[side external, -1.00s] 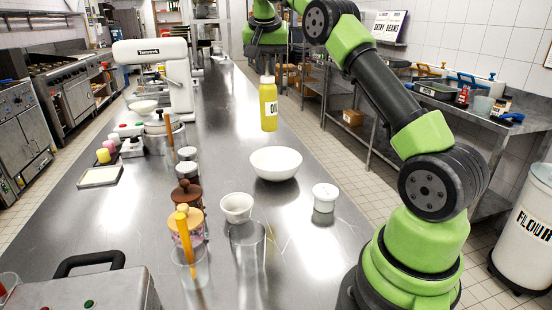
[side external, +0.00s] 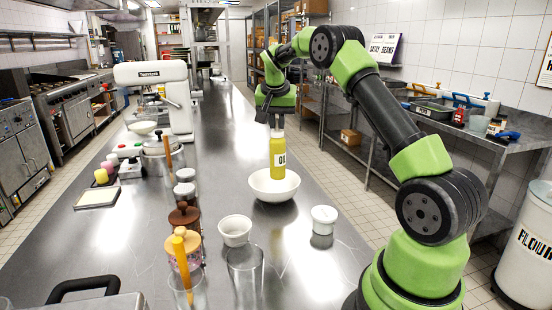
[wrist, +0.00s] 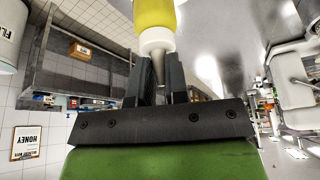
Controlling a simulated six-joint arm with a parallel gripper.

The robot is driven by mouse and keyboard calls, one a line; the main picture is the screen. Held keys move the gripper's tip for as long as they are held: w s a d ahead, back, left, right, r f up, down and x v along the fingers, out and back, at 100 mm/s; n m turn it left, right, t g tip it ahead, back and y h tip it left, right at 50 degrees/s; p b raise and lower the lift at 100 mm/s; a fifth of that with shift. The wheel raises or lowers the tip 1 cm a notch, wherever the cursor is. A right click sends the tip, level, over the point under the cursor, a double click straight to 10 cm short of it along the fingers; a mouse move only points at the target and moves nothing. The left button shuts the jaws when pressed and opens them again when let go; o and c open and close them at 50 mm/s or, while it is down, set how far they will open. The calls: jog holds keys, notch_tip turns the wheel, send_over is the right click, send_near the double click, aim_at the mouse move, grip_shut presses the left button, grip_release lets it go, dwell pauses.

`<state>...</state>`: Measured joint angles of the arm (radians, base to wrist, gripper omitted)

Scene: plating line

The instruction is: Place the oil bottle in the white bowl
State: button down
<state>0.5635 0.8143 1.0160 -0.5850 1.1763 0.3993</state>
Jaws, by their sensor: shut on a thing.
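The yellow oil bottle (side external: 277,158) with a white cap hangs upright below my gripper (side external: 277,126) in the side view. My gripper is shut on its cap end. The bottle's lower end is at the white bowl (side external: 273,195), overlapping its far rim and inside; I cannot tell whether it touches the bowl. In the wrist view the bottle (wrist: 154,14) and its white cap stand between the dark fingers of my gripper (wrist: 160,75). The bowl is not seen in the wrist view.
Brown-lidded jars (side external: 185,217) and clear glasses are to the left. A white stand mixer (side external: 160,90) stands farther back.

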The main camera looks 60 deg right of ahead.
aim_at(277, 137)
notch_tip(277, 137, down, 7)
jog(key=shift+r, duration=0.2)
dwell(0.3)
